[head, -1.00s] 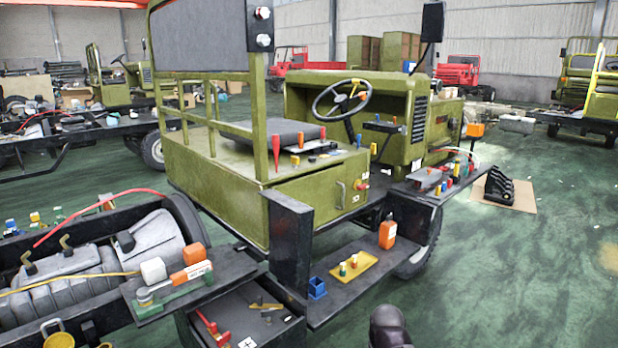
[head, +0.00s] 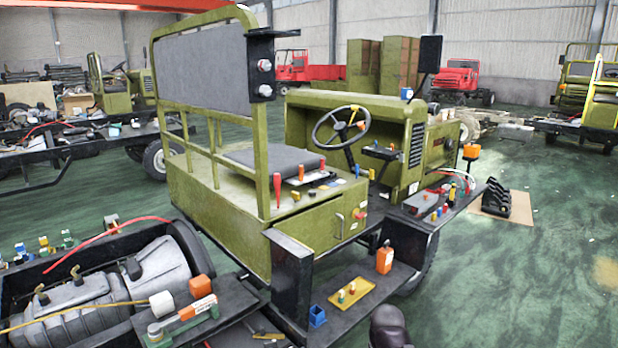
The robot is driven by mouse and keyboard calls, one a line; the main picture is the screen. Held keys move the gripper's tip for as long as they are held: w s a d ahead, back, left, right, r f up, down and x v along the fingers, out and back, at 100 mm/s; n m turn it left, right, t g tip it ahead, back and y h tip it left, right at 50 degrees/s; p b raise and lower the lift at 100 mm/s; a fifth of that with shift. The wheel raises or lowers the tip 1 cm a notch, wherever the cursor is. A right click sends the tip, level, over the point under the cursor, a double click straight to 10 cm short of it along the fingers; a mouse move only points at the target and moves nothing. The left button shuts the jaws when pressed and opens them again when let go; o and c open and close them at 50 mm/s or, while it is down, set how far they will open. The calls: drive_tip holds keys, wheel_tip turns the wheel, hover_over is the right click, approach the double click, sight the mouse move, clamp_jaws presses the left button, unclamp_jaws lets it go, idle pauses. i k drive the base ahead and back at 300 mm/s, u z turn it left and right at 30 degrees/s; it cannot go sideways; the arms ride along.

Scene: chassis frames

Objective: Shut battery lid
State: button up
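A dark box-like compartment (head: 262,334) shows at the bottom edge, left of centre, cut off by the frame. Small tools lie on it. A black upright panel (head: 291,282) stands just right of it, below the olive vehicle body. I cannot tell whether this panel is the battery lid, and no lid can be clearly made out. A dark rounded part, probably of my arm, shows at the bottom edge right of centre. My gripper's fingers are not in view.
The olive vehicle (head: 240,215) fills the middle. A black step holds a blue cup (head: 317,317), a yellow tray (head: 364,291) and an orange bottle (head: 384,260). A grey shelf (head: 235,300) with a green-and-orange tool juts out at left.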

sight(292, 261)
drive_tip(key=z, duration=1.2)
drive_tip(key=i, duration=3)
